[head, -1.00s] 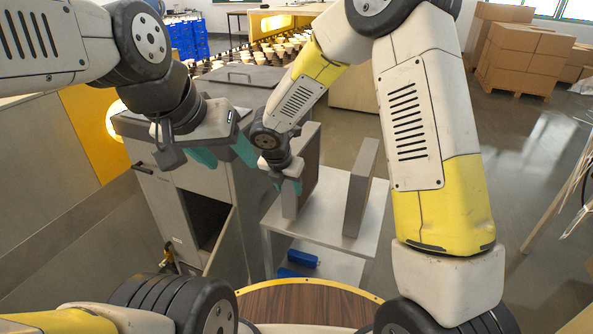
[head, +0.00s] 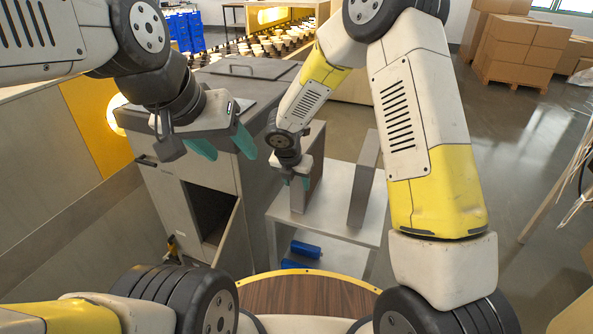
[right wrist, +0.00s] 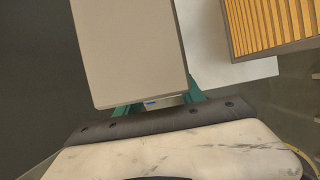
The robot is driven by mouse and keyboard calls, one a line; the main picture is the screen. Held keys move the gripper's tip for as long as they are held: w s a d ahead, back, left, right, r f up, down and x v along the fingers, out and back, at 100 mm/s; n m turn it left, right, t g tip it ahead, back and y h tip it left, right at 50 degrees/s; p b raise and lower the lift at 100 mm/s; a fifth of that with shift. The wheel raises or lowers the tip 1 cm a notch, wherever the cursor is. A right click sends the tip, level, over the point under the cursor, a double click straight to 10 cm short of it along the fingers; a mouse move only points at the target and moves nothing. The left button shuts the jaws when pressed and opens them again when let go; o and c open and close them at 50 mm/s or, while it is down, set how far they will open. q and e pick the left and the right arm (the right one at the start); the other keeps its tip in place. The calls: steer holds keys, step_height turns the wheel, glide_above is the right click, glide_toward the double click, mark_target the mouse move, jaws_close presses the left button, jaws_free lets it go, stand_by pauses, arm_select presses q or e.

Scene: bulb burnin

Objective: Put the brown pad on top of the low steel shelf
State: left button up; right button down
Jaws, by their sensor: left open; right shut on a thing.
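The low steel shelf (head: 335,205) stands at the middle of the head view, with a pale flat top and a lower level. My right gripper (head: 296,181) is shut on an upright slab, apparently the brown pad (head: 315,172), with a grey edge and a brownish face. The slab is over the left part of the shelf top; I cannot tell whether its bottom touches. In the right wrist view the slab (right wrist: 130,50) shows a plain grey-beige side in front of the right gripper (right wrist: 160,103). My left gripper (head: 222,145) is open and empty, above the grey cabinet.
A second grey upright slab (head: 363,180) stands on the shelf, right of the held one; a ribbed tan face (right wrist: 270,22) shows beside the held slab in the wrist view. Blue items (head: 305,249) lie on the lower level. The grey cabinet (head: 170,195) stands close left.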

steer(key=c, duration=0.7)
jaws_free()
steer(key=shift+f, duration=0.1)
steer(key=v, duration=1.2)
steer(key=s+d+r+m, duration=0.4)
steer(key=d+r+m, duration=0.2)
steer(key=d+m, duration=0.15)
steer(key=s+d+r+m, duration=0.5)
steer(key=d+r+m, duration=0.1)
steer(key=d+m, duration=0.15)
steer(key=s+d+r+m+y, duration=0.1)
steer(key=s+m, duration=0.3)
steer(key=m, duration=0.1)
steer(key=s+d+r+m+t+y, duration=0.1)
steer(key=s+d+r+m, duration=0.1)
steer(key=s+m, duration=0.2)
steer(key=s+d+r+m+y, duration=0.1)
steer(key=s+m, duration=0.3)
steer(key=m, duration=0.3)
steer(key=shift+s+d+r+m+t+y, duration=0.1)
steer(key=shift+d+r+m+t+y, duration=0.1)
steer(key=shift+r+m+t+y, duration=0.15)
